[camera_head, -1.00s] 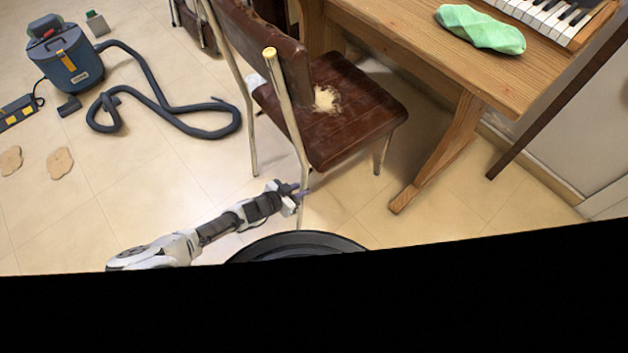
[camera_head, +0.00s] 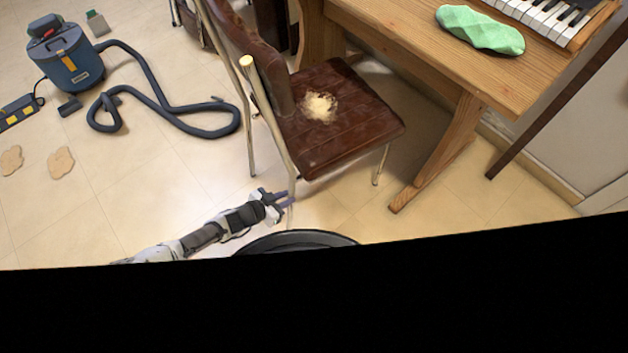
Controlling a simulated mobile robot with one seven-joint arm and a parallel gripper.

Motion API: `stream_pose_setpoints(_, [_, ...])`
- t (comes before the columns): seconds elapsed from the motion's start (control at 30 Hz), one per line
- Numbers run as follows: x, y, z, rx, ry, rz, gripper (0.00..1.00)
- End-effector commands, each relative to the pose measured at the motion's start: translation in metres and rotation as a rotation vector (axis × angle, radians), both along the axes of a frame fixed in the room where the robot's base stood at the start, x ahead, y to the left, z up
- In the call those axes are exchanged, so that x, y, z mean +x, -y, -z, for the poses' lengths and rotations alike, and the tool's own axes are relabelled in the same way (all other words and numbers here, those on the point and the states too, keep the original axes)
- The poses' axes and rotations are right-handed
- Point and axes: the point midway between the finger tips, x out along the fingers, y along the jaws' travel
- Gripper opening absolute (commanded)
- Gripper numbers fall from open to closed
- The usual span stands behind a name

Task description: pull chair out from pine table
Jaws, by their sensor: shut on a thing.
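The chair (camera_head: 345,130) has a brown leather seat with a torn patch showing pale stuffing, a brown backrest and pale metal legs. It stands beside the pine table (camera_head: 400,40), its seat near the table's left trestle leg. My gripper (camera_head: 284,198) is at the lower part of the chair's near rear leg, shut on it. The fingertips are small in view, and the leg passes between or just behind them. The foot of that leg is partly hidden by my dark round base at the bottom.
A blue vacuum (camera_head: 66,58) with a dark hose (camera_head: 165,110) lies on the tiled floor at left. A power strip (camera_head: 18,112) and two tan flat pieces (camera_head: 60,161) lie further left. A green cloth (camera_head: 480,30) and piano keys (camera_head: 540,15) are on the table.

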Motion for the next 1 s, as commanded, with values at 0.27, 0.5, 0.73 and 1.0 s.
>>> stream_pose_setpoints(0.27, [-0.007, -0.018, 0.003, 0.012, -0.004, -0.008, 0.00])
stream_pose_setpoints(0.5, [-0.015, -0.034, 0.002, 0.012, -0.004, -0.008, 0.00])
stream_pose_setpoints(0.73, [-0.023, -0.046, 0.002, 0.011, -0.004, -0.007, 0.00])
stream_pose_setpoints(1.0, [-0.027, -0.050, 0.001, 0.004, -0.001, -0.003, 0.00])
